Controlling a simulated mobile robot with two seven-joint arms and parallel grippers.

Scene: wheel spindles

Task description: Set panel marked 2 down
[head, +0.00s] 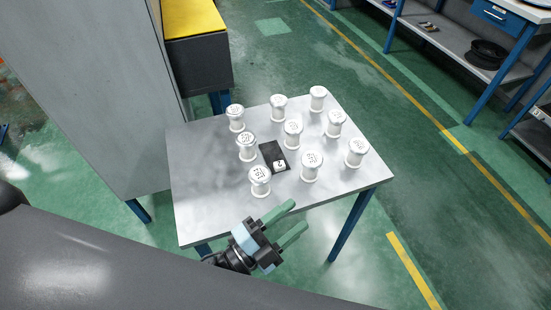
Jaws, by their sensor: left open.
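The panel marked 2 (269,151) looks like a small dark rectangular plate with a white "2" label at its near end. It lies on the grey metal table (215,208) among the white spindles. My left gripper (299,218) is open, with its two green fingers apart and nothing between them. It is at the table's near edge, on the near side of the panel and clear of it. My right gripper is not in view.
Several white spindles stand upright around the panel, including one close by at its near left (260,182) and one at its right (311,166). A grey cabinet (90,90) stands left of the table. The table's front left is bare.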

